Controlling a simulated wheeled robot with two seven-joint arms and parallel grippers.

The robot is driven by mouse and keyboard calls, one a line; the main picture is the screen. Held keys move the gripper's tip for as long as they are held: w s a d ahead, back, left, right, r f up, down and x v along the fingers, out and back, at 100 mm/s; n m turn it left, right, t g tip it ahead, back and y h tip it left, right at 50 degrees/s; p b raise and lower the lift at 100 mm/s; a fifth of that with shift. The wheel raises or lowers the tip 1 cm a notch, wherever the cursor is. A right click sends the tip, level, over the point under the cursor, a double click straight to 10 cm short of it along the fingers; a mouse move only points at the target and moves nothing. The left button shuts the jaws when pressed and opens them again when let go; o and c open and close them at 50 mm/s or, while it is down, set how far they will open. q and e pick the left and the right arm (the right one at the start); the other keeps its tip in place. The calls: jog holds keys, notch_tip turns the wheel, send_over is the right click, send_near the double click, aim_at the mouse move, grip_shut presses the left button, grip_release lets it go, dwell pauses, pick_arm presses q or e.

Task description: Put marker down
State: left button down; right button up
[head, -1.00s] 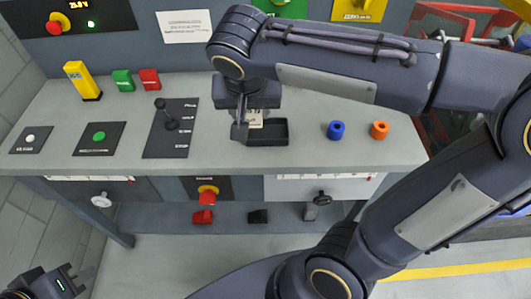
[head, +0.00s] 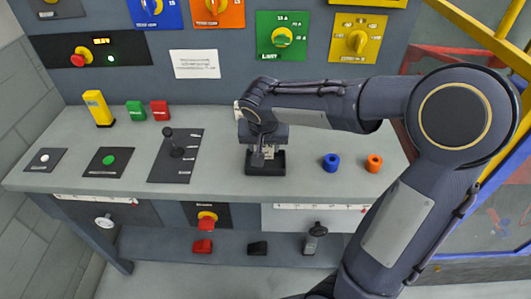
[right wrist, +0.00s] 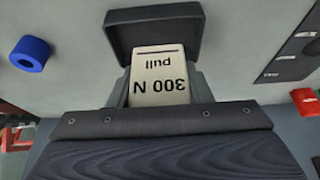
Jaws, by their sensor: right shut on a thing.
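The marker is a pale card (right wrist: 158,78) lettered "300 N" and "pull", upside down in the right wrist view. My right gripper (head: 262,160) is shut on it, with dark finger parts at both sides of the card in the wrist view. In the head view the gripper points down at the small black tray (head: 265,172) on the bench, and the card is mostly hidden. The tray also shows in the wrist view (right wrist: 152,28), behind the card's far end. I cannot tell whether the card touches the tray. My left gripper is not in view.
A blue ring (head: 331,163) and an orange ring (head: 374,163) stand right of the tray. A lever on a black plate (head: 176,170) is to its left. Green (head: 136,110) and red (head: 160,110) blocks and a yellow block (head: 97,108) stand at the back left.

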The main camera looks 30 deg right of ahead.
aim_at(266, 163)
jog(key=shift+w+d+f, duration=0.3)
jog(key=shift+d+f, duration=0.05)
jog(key=shift+f, duration=0.2)
jog(key=shift+w+d+f, duration=0.1)
jog(key=shift+w+f, duration=0.05)
jog(key=shift+f, duration=1.55)
jog(key=shift+f, duration=0.1)
jog(key=shift+f+b, duration=0.15)
jog(key=shift+b, duration=0.3)
jog(key=o, duration=1)
jog(key=shift+r, duration=0.2)
